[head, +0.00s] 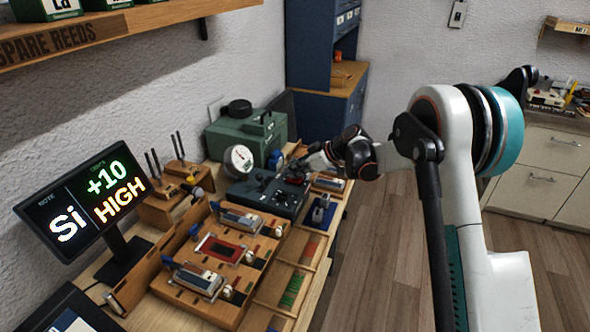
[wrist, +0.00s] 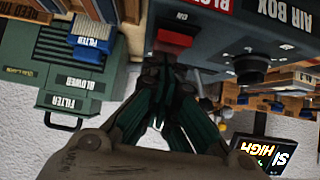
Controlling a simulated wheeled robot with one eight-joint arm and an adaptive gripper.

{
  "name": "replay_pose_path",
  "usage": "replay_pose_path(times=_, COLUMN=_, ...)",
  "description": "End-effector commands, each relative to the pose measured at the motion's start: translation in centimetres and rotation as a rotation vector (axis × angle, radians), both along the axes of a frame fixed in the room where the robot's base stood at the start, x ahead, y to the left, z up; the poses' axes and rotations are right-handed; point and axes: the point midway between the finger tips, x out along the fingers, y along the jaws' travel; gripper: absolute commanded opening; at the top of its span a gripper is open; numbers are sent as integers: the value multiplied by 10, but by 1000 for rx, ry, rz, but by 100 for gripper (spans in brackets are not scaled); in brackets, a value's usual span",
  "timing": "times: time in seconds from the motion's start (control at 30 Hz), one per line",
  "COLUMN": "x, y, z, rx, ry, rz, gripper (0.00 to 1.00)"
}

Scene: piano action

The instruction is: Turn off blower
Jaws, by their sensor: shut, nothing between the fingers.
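The blower (head: 240,138) is a green box at the back of the bench, and in the wrist view its "FILTER BLOWER" side (wrist: 72,85) appears upside down at left. The dark air box (head: 262,200) stands in front of it. In the wrist view the air box front (wrist: 225,45) carries a red switch (wrist: 174,40) beside a partly cut red label. My gripper (wrist: 160,62) is shut and empty, its fingertips just by the red switch; I cannot tell if they touch. In the head view my gripper (head: 300,168) is over the air box's right end.
A black knob (wrist: 250,68) sits on the air box beside the switch. A round gauge (head: 239,159) stands behind it. A wooden reed tray (head: 215,270) and a screen (head: 85,198) reading "Si +10 HIGH" are nearer on the bench.

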Motion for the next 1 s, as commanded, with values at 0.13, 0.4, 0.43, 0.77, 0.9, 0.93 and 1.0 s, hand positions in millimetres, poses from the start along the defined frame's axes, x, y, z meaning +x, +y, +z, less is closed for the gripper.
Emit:
replay_pose_path(times=0.13, x=0, y=0, z=-1, rx=-1, ry=1, rz=1, gripper=0)
replay_pose_path(times=0.4, x=-3, y=-9, z=-2, rx=-2, ry=1, rz=-1, gripper=0)
replay_pose_path(times=0.43, x=-4, y=-10, z=-2, rx=-3, ry=1, rz=-1, gripper=0)
replay_pose_path(times=0.77, x=-6, y=-17, z=-3, rx=-5, ry=2, rz=0, gripper=0)
replay_pose_path(times=0.9, x=-6, y=-17, z=-3, rx=-5, ry=1, rz=-1, gripper=0)
replay_pose_path(times=0.93, x=-6, y=-17, z=-2, rx=-5, ry=1, rz=-1, gripper=0)
replay_pose_path(times=1.0, x=-6, y=-16, z=1, rx=-5, ry=1, rz=-1, gripper=0)
